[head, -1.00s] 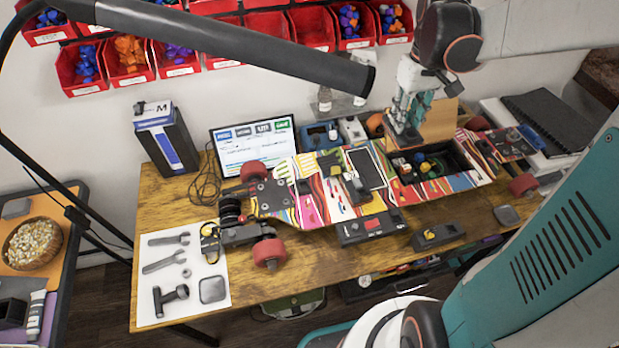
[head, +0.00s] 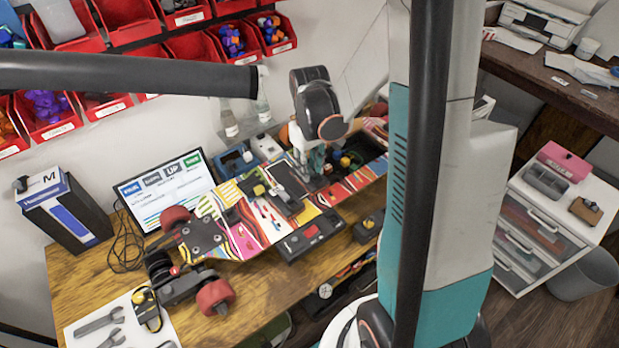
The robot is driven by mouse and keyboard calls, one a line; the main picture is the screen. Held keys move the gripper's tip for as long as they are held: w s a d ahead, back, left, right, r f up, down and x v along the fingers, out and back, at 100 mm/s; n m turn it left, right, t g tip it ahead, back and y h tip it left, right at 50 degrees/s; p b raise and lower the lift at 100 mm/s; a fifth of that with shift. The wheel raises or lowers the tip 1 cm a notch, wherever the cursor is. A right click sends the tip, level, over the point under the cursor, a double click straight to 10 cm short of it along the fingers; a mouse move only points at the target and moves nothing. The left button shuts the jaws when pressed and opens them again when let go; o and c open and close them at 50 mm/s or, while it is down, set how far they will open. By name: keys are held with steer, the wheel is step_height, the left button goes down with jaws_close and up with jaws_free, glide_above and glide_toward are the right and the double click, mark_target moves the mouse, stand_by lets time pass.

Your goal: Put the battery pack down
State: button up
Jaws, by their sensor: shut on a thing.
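The electric skateboard (head: 245,238), with its brightly patterned deck, lies across the wooden table. An open compartment (head: 372,168) in its right part holds dark, green and yellow parts. My gripper (head: 314,176) is at the compartment's left end, low over the deck, pointing down. It is shut on a dark thing, taken to be the battery pack; this is small and mostly hidden by the fingers, and I cannot tell whether it touches the deck. A black unit with a red patch (head: 311,236) sits at the deck's front edge. Another black block (head: 368,227) is right of it.
A monitor (head: 168,190) and a blue-and-black box (head: 65,210) stand at the back left. A white drawer unit (head: 535,235) with a pink box and grey tray on top stands to the right. My arm blocks the table's right end.

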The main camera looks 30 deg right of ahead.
steer(key=shift+f+b, duration=0.6)
steer(key=shift+f, duration=1.45)
steer(key=shift+f, duration=0.1)
steer(key=o, duration=1.1)
steer(key=shift+c, duration=0.2)
step_height(320, 180, up, 12)
steer(key=p, duration=0.3)
